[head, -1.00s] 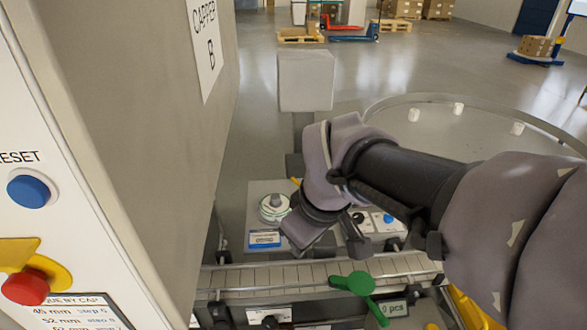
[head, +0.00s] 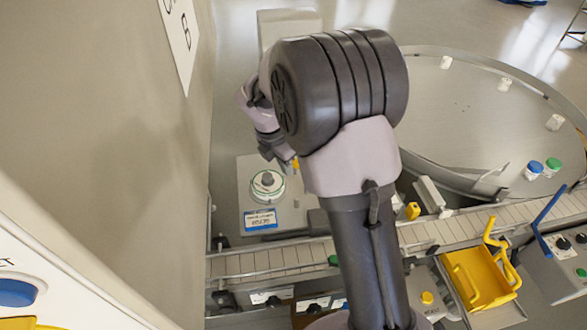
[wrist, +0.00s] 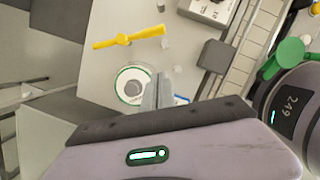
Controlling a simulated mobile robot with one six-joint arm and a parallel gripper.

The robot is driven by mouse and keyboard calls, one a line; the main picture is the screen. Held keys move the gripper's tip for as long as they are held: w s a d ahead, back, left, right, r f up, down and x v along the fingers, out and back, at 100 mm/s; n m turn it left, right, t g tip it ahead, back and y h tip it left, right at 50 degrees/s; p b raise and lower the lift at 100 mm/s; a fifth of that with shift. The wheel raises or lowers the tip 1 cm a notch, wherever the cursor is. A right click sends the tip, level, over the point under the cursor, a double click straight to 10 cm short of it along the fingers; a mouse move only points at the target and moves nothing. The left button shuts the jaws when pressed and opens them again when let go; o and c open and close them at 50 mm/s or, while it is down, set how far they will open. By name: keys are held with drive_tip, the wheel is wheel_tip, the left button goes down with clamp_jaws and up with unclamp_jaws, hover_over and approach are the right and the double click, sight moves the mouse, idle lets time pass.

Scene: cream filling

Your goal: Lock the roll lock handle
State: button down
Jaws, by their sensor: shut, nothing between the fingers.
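A yellow lever handle (wrist: 130,37) lies across a pale panel in the wrist view; only a sliver of it (head: 295,164) shows beside my arm in the head view. A green lever handle (wrist: 285,58) is at the right of the wrist view. Neither carries a readable label, so I cannot tell which is the roll lock handle. A round dial with a green ring (head: 267,185) also shows in the wrist view (wrist: 131,85). My gripper (wrist: 163,80) is shut and empty, its tips overlapping the dial's right side in the picture, apart from both levers. My arm hides the gripper's tips in the head view.
The conveyor (head: 260,264) runs across the front. A yellow bin (head: 480,279) and a blue lever (head: 549,208) stand at right. The large round table (head: 450,110) is behind. The capper wall (head: 110,130) bounds the left side.

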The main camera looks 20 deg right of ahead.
drive_tip(key=b+x, duration=0.2)
drive_tip(key=x, duration=0.6)
drive_tip(key=shift+b, duration=0.3)
drive_tip(key=d, duration=0.1)
drive_tip(key=w+d, duration=0.1)
drive_tip(key=d, duration=0.1)
drive_tip(key=shift+w+b, duration=0.1)
drive_tip(key=shift+b, duration=0.2)
drive_tip(key=shift+w+d+r, duration=0.15)
drive_tip(key=shift+d, duration=0.25)
drive_tip(key=shift+r, duration=0.1)
